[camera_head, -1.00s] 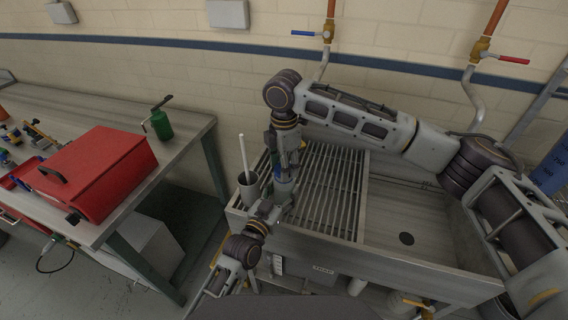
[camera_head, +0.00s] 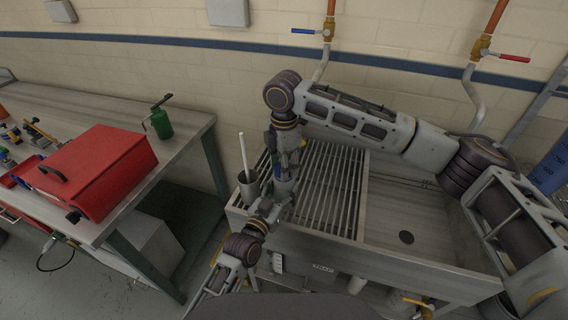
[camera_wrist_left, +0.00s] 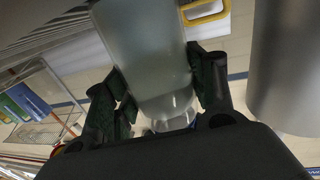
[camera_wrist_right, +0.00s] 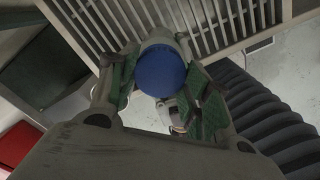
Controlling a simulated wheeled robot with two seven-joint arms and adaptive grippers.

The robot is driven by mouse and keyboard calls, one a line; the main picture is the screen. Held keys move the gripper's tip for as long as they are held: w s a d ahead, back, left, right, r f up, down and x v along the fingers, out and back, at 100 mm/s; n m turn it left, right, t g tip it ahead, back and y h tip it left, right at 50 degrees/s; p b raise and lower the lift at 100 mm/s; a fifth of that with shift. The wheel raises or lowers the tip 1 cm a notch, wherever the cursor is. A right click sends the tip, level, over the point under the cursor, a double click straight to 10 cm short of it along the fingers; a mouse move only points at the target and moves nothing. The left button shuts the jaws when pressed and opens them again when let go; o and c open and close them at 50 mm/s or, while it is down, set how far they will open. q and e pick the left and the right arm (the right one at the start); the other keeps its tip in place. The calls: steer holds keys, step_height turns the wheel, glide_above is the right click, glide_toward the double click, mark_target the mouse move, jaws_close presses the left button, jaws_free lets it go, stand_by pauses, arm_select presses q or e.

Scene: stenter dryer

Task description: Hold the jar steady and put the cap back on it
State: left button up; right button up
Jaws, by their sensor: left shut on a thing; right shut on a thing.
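The jar (camera_wrist_left: 150,60) is pale and translucent, and it sits between the green-padded fingers of my left gripper (camera_wrist_left: 160,95), shut on it. In the head view my left gripper (camera_head: 277,207) is low at the left end of the sink. The blue cap (camera_wrist_right: 161,72) is between the fingers of my right gripper (camera_wrist_right: 165,90), shut on it. In the head view my right gripper (camera_head: 285,160) points down just above the left one. The jar shows there only as a small bluish patch, mostly hidden by the grippers. Whether the cap is seated on the jar cannot be told.
A grey cup (camera_head: 248,186) with a white stick stands close left of both grippers. The slatted rack (camera_head: 335,190) and the sink basin (camera_head: 420,215) lie to the right. A workbench (camera_head: 190,130) with a red toolbox (camera_head: 95,170) and green oil can (camera_head: 161,122) is at left.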

steer(key=shift+f, duration=0.3)
